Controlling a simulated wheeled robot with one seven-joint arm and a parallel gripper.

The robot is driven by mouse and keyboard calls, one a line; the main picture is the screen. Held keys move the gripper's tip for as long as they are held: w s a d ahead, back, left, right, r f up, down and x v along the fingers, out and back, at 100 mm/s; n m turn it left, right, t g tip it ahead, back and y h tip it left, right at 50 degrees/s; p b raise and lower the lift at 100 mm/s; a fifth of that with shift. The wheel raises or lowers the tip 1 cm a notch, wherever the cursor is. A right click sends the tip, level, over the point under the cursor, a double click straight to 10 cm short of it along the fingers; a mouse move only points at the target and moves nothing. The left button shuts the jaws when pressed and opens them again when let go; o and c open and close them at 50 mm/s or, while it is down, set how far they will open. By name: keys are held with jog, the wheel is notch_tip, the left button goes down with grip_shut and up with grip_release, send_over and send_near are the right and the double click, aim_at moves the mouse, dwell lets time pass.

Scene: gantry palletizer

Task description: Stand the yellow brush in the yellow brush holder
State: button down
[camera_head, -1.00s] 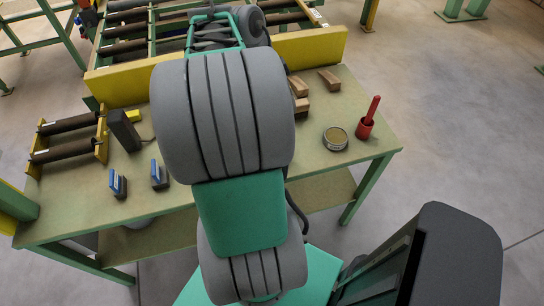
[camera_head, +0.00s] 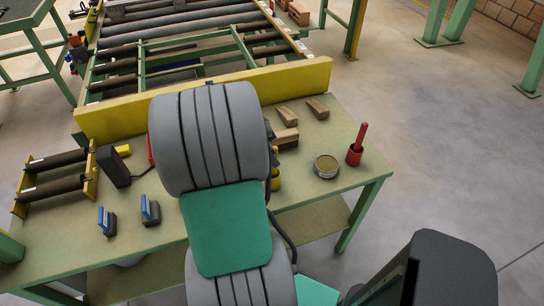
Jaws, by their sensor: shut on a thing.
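A yellow cup-like thing (camera_head: 275,179), likely the yellow brush holder, stands on the green table just right of my arm, partly covered by it. The yellow brush cannot be made out. My gripper is hidden behind the thick grey and green links of my arm, so its fingers and anything in them do not show. A small dark part peeks out at the arm's right edge, too little to identify.
A red holder with a red handle upright in it (camera_head: 356,150) and a round tin (camera_head: 326,166) stand at right. Wooden blocks (camera_head: 287,116) lie behind. A black block (camera_head: 113,167) and two blue-topped tools (camera_head: 150,210) are at left. A yellow rail (camera_head: 110,119) borders the back.

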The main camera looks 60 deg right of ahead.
jog(key=c, duration=1.4)
grip_release()
jog(key=shift+r+p, duration=0.3)
jog(key=shift+p, duration=0.15)
jog(key=v, duration=1.2)
jog(key=w+a+n+t, duration=0.3)
jog(key=w+a+n, duration=0.7)
jog(key=w+a+n+t+y, duration=0.1)
jog(key=a+n+t, duration=0.1)
jog(key=a+n, duration=0.6)
jog(key=w+a+f+n+t+y, duration=0.1)
jog(key=a+n+t+y, duration=0.1)
jog(key=a+n, duration=0.7)
jog(key=a, duration=0.7)
jog(key=shift+w+a+b, duration=0.2)
jog(key=shift+w+b, duration=0.05)
jog(key=shift+b, duration=0.15)
